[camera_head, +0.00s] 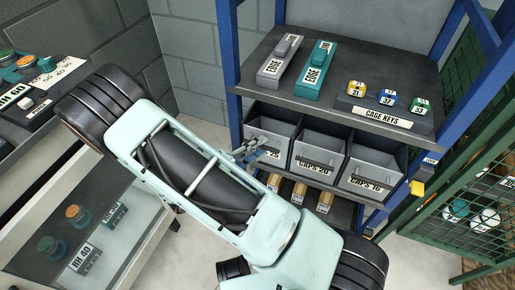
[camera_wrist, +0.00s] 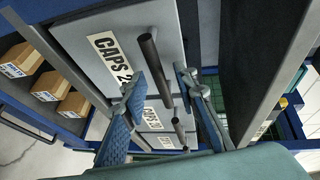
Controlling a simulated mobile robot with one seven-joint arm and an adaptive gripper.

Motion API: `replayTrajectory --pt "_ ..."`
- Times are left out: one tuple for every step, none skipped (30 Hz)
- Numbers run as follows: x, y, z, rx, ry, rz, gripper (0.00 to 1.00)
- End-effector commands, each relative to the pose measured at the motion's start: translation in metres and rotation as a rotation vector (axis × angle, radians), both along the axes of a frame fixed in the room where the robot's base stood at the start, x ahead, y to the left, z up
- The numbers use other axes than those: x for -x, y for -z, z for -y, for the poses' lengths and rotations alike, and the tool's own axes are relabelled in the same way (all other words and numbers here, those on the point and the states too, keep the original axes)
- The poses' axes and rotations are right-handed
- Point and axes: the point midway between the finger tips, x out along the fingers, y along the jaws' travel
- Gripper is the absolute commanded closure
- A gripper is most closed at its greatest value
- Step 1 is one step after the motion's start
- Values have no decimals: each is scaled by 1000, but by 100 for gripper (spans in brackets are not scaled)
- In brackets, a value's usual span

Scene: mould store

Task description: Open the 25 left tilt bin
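The left tilt bin (camera_head: 268,132) is a grey bin at the left end of a row of three on the rack. Its front sits about level with the others. My gripper (camera_head: 256,148) is at its front and covers part of its label. In the wrist view the bin's front (camera_wrist: 85,48) carries a label beginning CAPS 2, the rest hidden by a finger. Its dark bar handle (camera_wrist: 153,60) runs between my two blue fingers (camera_wrist: 160,78), which are apart. I cannot tell whether either finger touches the handle.
The CAPS 20 bin (camera_head: 320,148) and CAPS 16 bin (camera_head: 374,168) stand to the right. Above is a shelf with a CAGE KEYS block (camera_head: 372,115); below lie small cartons (camera_head: 299,190). A blue rack post (camera_head: 233,60) is close left.

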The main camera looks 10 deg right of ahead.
Motion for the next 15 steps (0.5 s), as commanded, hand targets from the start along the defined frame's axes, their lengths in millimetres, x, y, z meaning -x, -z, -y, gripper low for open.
replayTrajectory --pt "0 0 0 0 0 0 73" --pt "0 0 0 0 0 0 74" --pt "0 0 0 0 0 0 78" --pt "0 0 0 0 0 0 82" --pt "0 0 0 0 0 0 85" --pt "0 0 0 0 0 0 89" --pt "0 0 0 0 0 0 93" --pt "0 0 0 0 0 0 96" --pt "0 0 0 0 0 0 100" --pt "0 0 0 0 0 0 100" --pt "0 0 0 0 0 0 100" --pt "0 0 0 0 0 0 100" --pt "0 0 0 0 0 0 100" --pt "0 0 0 0 0 0 100" --pt "0 0 0 0 0 0 100"
